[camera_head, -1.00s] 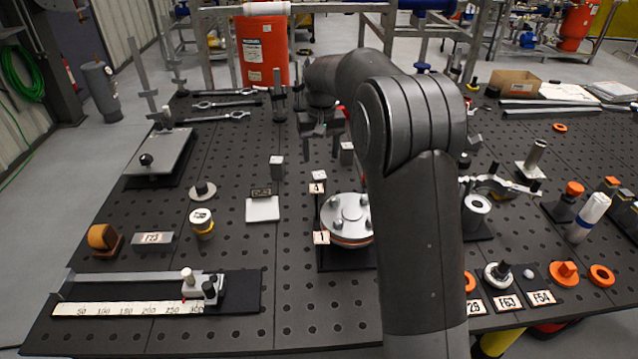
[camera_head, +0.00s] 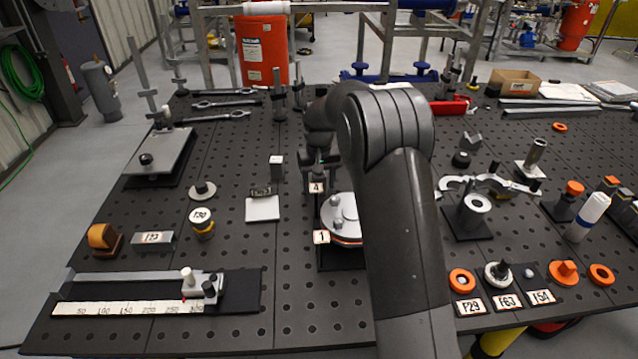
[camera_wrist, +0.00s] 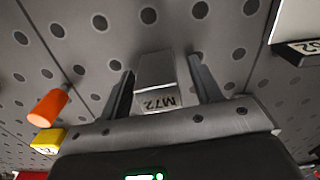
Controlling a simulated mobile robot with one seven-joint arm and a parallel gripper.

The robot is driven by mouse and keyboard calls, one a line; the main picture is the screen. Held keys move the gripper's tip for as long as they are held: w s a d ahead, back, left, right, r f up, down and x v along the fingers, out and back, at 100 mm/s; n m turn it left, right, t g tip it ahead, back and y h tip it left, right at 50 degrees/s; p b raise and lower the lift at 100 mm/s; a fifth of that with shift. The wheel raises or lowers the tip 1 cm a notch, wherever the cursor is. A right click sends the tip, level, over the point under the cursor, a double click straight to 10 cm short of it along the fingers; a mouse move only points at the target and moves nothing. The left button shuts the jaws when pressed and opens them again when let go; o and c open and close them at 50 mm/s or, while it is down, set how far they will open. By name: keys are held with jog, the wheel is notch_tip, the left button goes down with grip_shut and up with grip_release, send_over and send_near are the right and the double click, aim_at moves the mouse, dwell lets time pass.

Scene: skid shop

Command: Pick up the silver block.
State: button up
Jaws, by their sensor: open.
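A silver block (camera_wrist: 156,72) with a label reading M72 shows in the wrist view, between the two fingers of my gripper (camera_wrist: 160,82). The fingers are open, one on each side of the block, with gaps visible. In the head view my gripper (camera_head: 318,170) points down near the middle of the dark board, behind the round flanged disc. The block between the fingers is mostly hidden there by the gripper. Another small silver block (camera_head: 277,166) stands a little to the left of my gripper, and a long labelled silver block (camera_head: 153,240) lies at the left.
The flanged disc (camera_head: 342,222) with numbered tags stands just in front of my gripper. A white plate (camera_head: 262,209) with a dark label block lies to the left front. A ruler slide (camera_head: 130,308) is at the front left. Bare perforated board lies between these things.

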jog(key=shift+f, duration=0.25)
jog(key=shift+c, duration=0.6)
jog(key=c, duration=1.1)
jog(key=shift+r, duration=0.1)
